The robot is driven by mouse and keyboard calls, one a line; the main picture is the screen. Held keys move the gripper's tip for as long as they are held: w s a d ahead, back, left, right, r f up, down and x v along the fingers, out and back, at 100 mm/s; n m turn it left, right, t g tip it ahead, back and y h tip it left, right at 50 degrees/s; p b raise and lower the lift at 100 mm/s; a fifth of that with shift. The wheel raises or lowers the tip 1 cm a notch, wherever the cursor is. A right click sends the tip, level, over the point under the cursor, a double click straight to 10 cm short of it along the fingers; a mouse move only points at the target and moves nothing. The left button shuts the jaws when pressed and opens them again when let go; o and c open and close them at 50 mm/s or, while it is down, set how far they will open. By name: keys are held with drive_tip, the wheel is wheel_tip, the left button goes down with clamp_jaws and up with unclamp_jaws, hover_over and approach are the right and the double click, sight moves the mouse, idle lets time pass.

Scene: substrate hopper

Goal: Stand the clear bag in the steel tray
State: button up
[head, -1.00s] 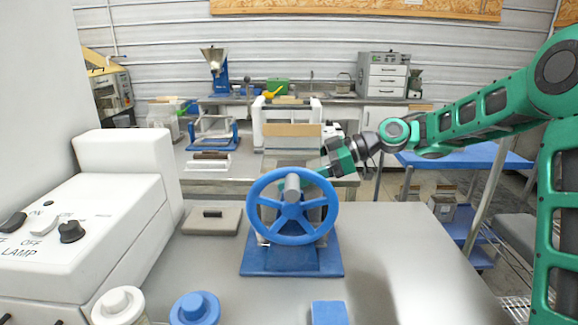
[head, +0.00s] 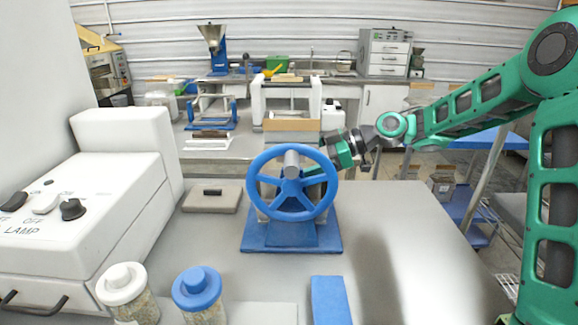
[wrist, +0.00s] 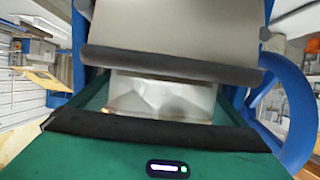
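My gripper (head: 322,174) reaches in from the right behind the blue handwheel (head: 291,213) of the blue-based device (head: 291,233). The wheel partly hides its fingertips in the head view. In the wrist view a see-through, whitish thing (wrist: 160,97), perhaps the clear bag, shows between a dark bar below and a dark-edged grey panel above. I cannot tell whether my fingers grip it. I cannot make out the steel tray for certain in either view.
A jar with a white lid (head: 124,285) and one with a blue lid (head: 198,292) stand at the front. A blue block (head: 329,299) lies right of them. A flat grey piece with a dark handle (head: 212,199) lies left of the wheel. A white lamp box (head: 120,190) fills the left. The bench's right is bare.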

drive_tip(key=v, duration=1.2)
drive_tip(key=s+d+f+m+t+h, duration=0.1)
drive_tip(key=s+d+f+m+h, duration=0.35)
drive_tip(key=d, duration=0.25)
drive_tip(key=s+d+f+m+t+h, duration=0.1)
drive_tip(key=s+d+f+m+h, duration=0.35)
drive_tip(key=d+m, duration=0.2)
drive_tip(key=s+d+f+m+g+h, duration=0.1)
drive_tip(key=s+d+m, duration=0.5)
drive_tip(key=s, duration=0.7)
drive_tip(key=s+d+f+m+g+h, duration=0.1)
drive_tip(key=s+d+m, duration=0.6)
drive_tip(key=s, duration=0.7)
drive_tip(key=shift+d+f+g+h, duration=0.3)
drive_tip(key=shift+d+f+h, duration=0.45)
drive_tip(key=shift+h, duration=0.35)
